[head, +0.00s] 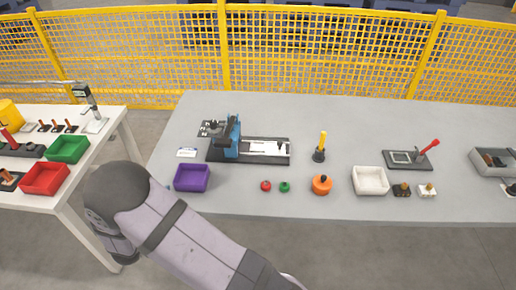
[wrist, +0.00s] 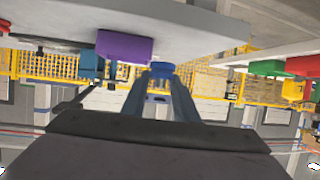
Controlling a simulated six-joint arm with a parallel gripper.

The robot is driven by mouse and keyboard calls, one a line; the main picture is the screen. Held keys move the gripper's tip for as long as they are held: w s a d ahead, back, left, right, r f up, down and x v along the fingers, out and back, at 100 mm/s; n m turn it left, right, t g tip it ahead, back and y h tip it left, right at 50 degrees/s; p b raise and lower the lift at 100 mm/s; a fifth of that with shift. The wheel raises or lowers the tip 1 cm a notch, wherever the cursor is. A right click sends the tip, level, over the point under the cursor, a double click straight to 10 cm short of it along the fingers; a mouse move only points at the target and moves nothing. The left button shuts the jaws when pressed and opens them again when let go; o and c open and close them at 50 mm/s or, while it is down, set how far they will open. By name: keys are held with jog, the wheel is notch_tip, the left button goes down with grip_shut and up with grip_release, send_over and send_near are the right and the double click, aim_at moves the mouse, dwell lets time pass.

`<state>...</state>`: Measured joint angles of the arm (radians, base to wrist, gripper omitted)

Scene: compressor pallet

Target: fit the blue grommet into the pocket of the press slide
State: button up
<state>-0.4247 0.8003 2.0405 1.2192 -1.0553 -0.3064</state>
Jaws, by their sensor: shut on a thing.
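My gripper (wrist: 160,82) is shut on the blue grommet (wrist: 161,68), which shows between the fingertips in the wrist view. In the head view my arm reaches in from the bottom left, and the gripper and grommet are hidden there. The press, with a blue upright (head: 233,140) on a dark base, stands on the grey table in the head view. Its pale press slide (head: 264,147) lies to the right of the upright. The pocket is too small to make out. The grommet is apart from the press.
A purple bin (head: 192,178) stands near the grey table's (head: 225,205) front left edge. Red (head: 265,186) and green (head: 285,187) knobs, an orange round part (head: 321,185) and a white bin (head: 370,181) stand right. A white side table (head: 96,146) holds red and green bins.

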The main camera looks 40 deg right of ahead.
jog(key=w+r+n+t+y, duration=0.2)
jog(key=w+r+n+y, duration=0.15)
jog(key=w+r, duration=0.6)
jog(key=w+d+r+n+y+b, duration=0.2)
jog(key=w+d+r+n+y, duration=0.25)
jog(key=w+d+r, duration=0.4)
jog(key=shift+t+y, duration=0.3)
jog(key=s+d+f+b, duration=0.2)
jog(key=s+d, duration=0.1)
jog(key=d, duration=0.5)
jog(key=s+d+f+b, duration=0.2)
jog(key=s+d+b, duration=0.1)
jog(key=d, duration=0.6)
jog(key=s+d+f+b, duration=0.2)
jog(key=s+d, duration=0.2)
jog(key=d, duration=0.5)
jog(key=shift+s+d+f+b, duration=0.1)
jog(key=shift+s+f+b, duration=0.15)
jog(key=shift+f+b, duration=0.1)
jog(key=b, duration=0.3)
send_over(258, 148)
notch_tip(258, 148, down, 5)
jog(key=shift+w+d+f+b, duration=0.1)
jog(key=shift+f+b, duration=0.3)
jog(key=shift+f, duration=4.5)
jog(key=shift+f, duration=0.25)
